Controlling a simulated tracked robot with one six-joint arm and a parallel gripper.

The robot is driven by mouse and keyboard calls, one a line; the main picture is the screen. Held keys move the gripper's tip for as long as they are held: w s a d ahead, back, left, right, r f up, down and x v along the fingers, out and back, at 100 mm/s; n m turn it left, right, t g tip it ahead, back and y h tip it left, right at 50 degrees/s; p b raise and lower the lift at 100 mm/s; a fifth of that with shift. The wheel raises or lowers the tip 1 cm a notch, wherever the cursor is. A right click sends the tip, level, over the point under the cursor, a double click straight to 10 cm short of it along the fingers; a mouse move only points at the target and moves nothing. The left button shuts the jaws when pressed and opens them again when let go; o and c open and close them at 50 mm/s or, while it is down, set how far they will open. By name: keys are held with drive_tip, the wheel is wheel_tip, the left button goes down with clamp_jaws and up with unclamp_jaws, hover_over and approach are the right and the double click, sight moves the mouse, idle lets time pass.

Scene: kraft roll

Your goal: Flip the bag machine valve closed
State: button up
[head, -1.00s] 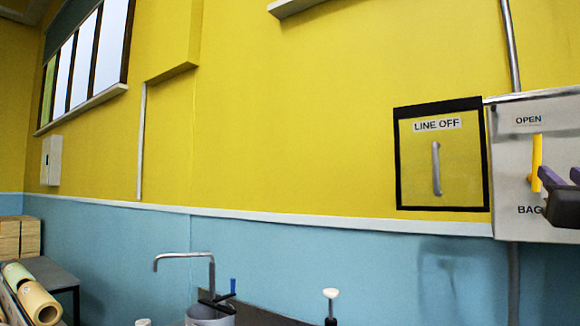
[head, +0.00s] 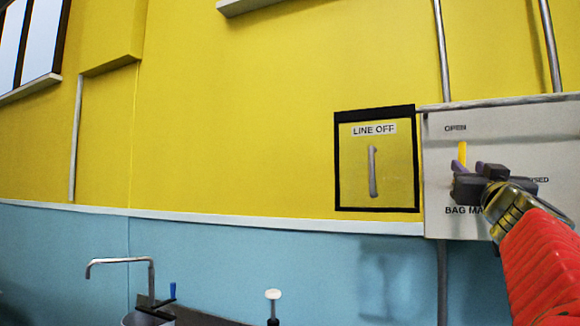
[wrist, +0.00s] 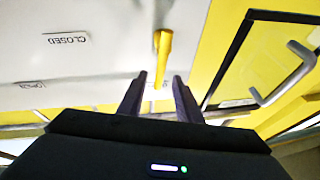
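The yellow valve handle (head: 462,152) is on a pale panel (head: 520,130) at the right of the head view. It stands upright, pointing toward the OPEN label (head: 455,128). The CLOSED label (head: 537,180) is to its right, partly hidden. My gripper (head: 468,167) is in front of the handle and hides its lower part. In the wrist view, the two purple fingers (wrist: 159,78) are apart, with one end of the yellow handle (wrist: 163,50) showing between the tips. I cannot tell whether they touch it. The CLOSED label (wrist: 67,40) also shows there.
Left of the panel is a black-framed clear cover marked LINE OFF (head: 374,130), with a grey handle (head: 373,172) behind it. Pipes (head: 443,50) run up the yellow wall. Below are a metal tap (head: 120,262) and a white-topped plunger (head: 272,295).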

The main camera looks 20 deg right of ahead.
sight(463, 162)
drive_tip(key=shift+x, duration=3.15)
drive_tip(key=shift+c, duration=0.3)
clamp_jaws()
